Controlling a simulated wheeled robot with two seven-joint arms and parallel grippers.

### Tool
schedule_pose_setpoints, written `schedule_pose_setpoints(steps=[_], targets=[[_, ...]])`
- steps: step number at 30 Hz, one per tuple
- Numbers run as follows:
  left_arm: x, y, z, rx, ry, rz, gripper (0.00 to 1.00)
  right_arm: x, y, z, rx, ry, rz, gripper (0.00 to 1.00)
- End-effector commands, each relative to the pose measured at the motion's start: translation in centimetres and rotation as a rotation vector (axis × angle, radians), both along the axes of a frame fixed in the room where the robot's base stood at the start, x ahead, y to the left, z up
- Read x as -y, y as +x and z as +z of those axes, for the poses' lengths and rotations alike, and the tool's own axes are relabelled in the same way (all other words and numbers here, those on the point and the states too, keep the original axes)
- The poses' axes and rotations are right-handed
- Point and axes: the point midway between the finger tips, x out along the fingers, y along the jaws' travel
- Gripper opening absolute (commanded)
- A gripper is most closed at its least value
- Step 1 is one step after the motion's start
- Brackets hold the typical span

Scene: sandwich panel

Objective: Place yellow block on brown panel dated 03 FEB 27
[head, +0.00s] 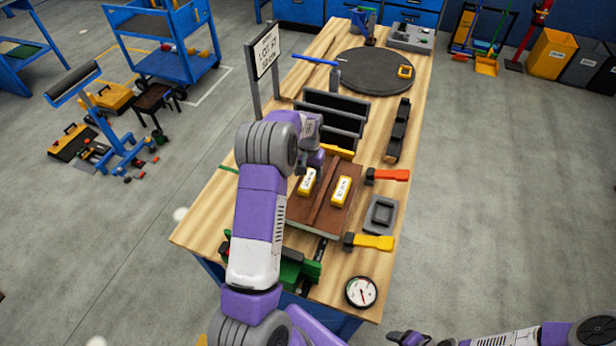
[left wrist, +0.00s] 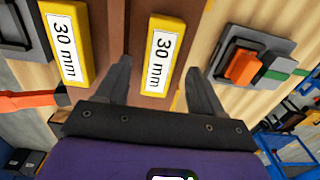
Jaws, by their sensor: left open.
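Two yellow blocks lie on the brown panel (head: 305,213), one on each side of a darker ridge. The left yellow block (head: 307,182) also shows in the left wrist view (left wrist: 160,55), labelled "30 mm". The right yellow block (head: 341,190) shows at the left of that view (left wrist: 66,45), also labelled "30 mm". My left gripper (left wrist: 160,70) is open, its fingers appearing on either side of the left block; I cannot tell whether they reach around it. No date is readable on the panel. My right gripper (head: 408,338) is at the bottom edge; its jaws are unclear.
A sign (head: 267,52) stands left of the panel; its lower line is unclear. Black racks (head: 335,115) stand behind. An orange-handled tool (head: 388,175), a grey tray (head: 381,214) and a yellow-handled tool (head: 370,241) lie to the right. A dial gauge (head: 361,292) is at the front.

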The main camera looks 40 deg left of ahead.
Motion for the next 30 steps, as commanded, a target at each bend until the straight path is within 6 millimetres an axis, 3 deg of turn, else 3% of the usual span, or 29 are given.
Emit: schedule_pose_setpoints(steps=[6,12,18,30], targets=[[0.0,0.1,5.1,0.005,0.003,0.0,0.67,0.0,0.0,0.1,0.0,0.0,0.0,0.68],[0.0,0.1,8.2,0.003,0.002,0.0,0.67,0.0,0.0,0.2,0.0,0.0,0.0,0.68],[0.0,0.0,9.3,0.001,0.0,0.0,0.67,0.0,0.0,0.2,0.0,0.0,0.0,0.68],[0.0,0.0,9.3,0.0,0.0,0.0,0.67,0.0,0.0,0.2,0.0,0.0,0.0,0.68]])
